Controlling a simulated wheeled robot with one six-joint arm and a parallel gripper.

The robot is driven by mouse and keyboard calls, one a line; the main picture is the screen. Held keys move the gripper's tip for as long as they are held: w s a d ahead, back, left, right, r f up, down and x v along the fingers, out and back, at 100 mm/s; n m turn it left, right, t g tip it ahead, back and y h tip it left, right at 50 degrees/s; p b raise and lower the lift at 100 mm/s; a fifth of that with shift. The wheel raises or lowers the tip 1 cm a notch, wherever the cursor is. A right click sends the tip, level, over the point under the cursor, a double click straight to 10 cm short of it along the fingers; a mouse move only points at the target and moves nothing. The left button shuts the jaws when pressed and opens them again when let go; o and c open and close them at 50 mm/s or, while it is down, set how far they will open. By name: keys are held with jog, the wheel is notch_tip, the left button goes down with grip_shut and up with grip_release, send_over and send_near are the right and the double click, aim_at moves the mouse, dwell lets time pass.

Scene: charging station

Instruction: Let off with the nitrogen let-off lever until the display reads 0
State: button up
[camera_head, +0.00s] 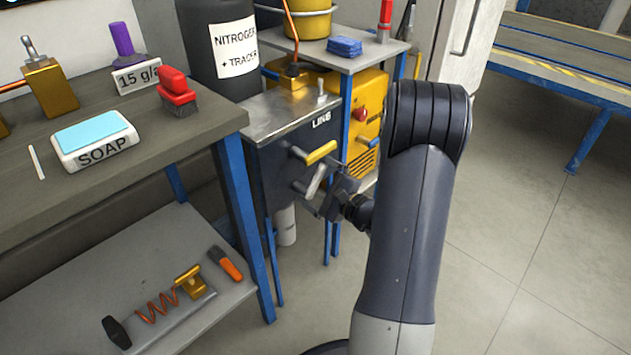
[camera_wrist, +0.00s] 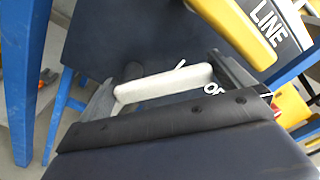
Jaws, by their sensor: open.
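The dark box marked LINE (camera_head: 262,150) has a yellow lever (camera_head: 320,152) on its front, with a pale grey lever (camera_head: 316,181) below it. The grey lever, apparently the let-off lever, shows as a whitish bar (camera_wrist: 165,84) in the wrist view. My gripper (camera_head: 326,198) is open at the grey lever, with one finger near each end of the bar in the wrist view. I cannot tell whether the fingers touch it. A small label beside the bar is partly hidden. I see no readable display.
A black cylinder labelled NITROGEN + TRACER (camera_head: 233,60) stands behind the box. The workbench (camera_head: 190,135) on the left holds a soap box (camera_head: 96,140) and a red brush (camera_head: 177,90). A blue table leg (camera_head: 245,220) stands left of the box. Open floor (camera_head: 540,230) lies to the right.

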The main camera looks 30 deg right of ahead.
jog(key=p+v, duration=0.1)
jog(key=v, duration=0.9)
jog(key=shift+s+p, duration=0.35)
jog(key=shift+p, duration=0.05)
jog(key=shift+d, duration=0.15)
jog(key=shift+c, duration=0.6)
